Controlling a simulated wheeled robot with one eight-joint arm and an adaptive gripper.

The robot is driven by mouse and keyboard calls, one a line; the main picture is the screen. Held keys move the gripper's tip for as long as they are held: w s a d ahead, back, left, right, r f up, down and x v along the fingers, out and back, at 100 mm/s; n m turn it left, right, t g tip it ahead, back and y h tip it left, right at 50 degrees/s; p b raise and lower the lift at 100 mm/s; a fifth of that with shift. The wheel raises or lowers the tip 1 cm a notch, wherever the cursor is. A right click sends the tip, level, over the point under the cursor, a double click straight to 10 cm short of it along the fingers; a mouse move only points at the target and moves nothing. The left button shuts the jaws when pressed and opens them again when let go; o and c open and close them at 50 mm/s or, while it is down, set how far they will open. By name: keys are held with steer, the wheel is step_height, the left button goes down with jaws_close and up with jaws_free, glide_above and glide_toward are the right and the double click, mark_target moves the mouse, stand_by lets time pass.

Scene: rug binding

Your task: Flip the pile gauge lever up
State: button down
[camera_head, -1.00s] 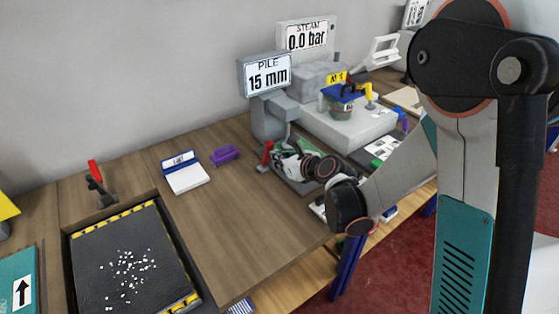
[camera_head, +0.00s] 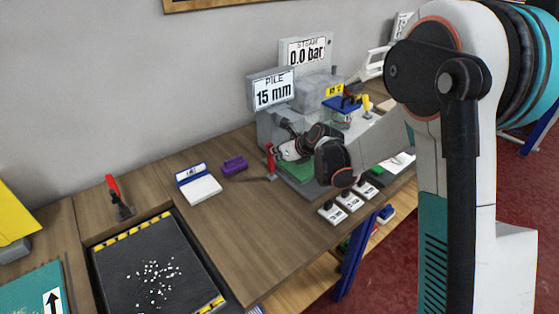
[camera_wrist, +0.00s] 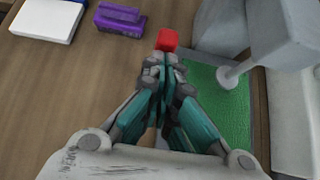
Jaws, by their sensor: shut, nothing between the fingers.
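The pile gauge (camera_head: 273,92) stands at the back of the bench, and its display reads 15 mm. Its lever has a red handle (camera_head: 270,158), which stands at the left of the gauge base. In the wrist view the red handle (camera_wrist: 167,40) shows just beyond my fingertips; I cannot tell whether they touch it. My gripper (camera_wrist: 163,68) is shut and empty, with its fingers together. In the head view my gripper (camera_head: 282,152) is right beside the red handle. The lever's lower part is hidden by the fingers in the wrist view. A green pad (camera_wrist: 215,100) lies on the gauge base.
A purple object (camera_head: 234,165) and a white and blue pad (camera_head: 200,187) lie left of the gauge. A black tray with white bits (camera_head: 170,250) and another red-handled lever (camera_head: 114,186) are further left. The middle of the bench is clear.

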mark_target(272, 146)
steer(key=shift+w+a+r, duration=0.1)
steer(key=shift+w+a, duration=0.55)
steer(key=shift+w, duration=0.25)
steer(key=shift+w+a+r, duration=0.1)
steer(key=shift+w+a, duration=0.5)
steer(key=shift+w, duration=0.3)
